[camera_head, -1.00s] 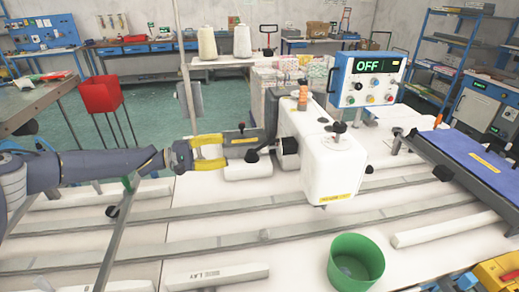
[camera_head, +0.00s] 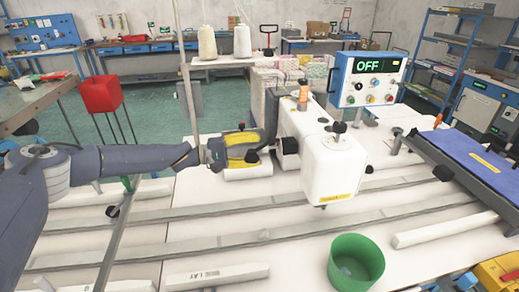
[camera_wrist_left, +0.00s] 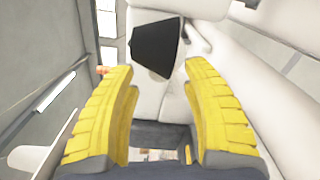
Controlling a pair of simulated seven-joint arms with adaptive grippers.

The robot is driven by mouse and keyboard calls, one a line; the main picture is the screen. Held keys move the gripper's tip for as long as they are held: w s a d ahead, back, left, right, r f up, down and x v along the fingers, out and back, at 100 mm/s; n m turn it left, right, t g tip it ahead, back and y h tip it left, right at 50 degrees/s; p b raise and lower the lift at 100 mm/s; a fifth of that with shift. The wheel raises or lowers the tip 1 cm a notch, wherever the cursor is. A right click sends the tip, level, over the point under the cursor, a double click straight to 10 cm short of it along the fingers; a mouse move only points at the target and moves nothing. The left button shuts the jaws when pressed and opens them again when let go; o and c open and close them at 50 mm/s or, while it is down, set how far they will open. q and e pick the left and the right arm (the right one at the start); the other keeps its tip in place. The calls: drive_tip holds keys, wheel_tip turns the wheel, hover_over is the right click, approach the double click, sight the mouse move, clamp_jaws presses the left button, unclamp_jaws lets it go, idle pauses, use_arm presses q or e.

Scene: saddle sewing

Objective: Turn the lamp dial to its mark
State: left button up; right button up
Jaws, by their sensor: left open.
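The white sewing machine (camera_head: 333,165) stands on the pale bench. A black knob (camera_head: 289,146) sits on its left side, just right of my left gripper (camera_head: 262,148). The gripper's yellow fingers are open and point right at the machine. In the left wrist view the fingers (camera_wrist_left: 160,85) are spread, with a dark tapered part (camera_wrist_left: 156,48) beyond and between their tips; I see no contact. I cannot tell whether this part is the lamp dial, and no mark is readable. A blue-framed control box (camera_head: 369,80) behind shows "OFF" above several small knobs.
A green bin (camera_head: 355,262) stands at the front of the bench. Two thread cones (camera_head: 242,41) stand on a rack behind. A blue pad (camera_head: 470,155) lies at the right. Long grey rails (camera_head: 230,240) cross the bench. Open bench lies in front of the machine.

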use_arm(q)
drive_tip(key=shift+d, duration=0.75)
clamp_jaws()
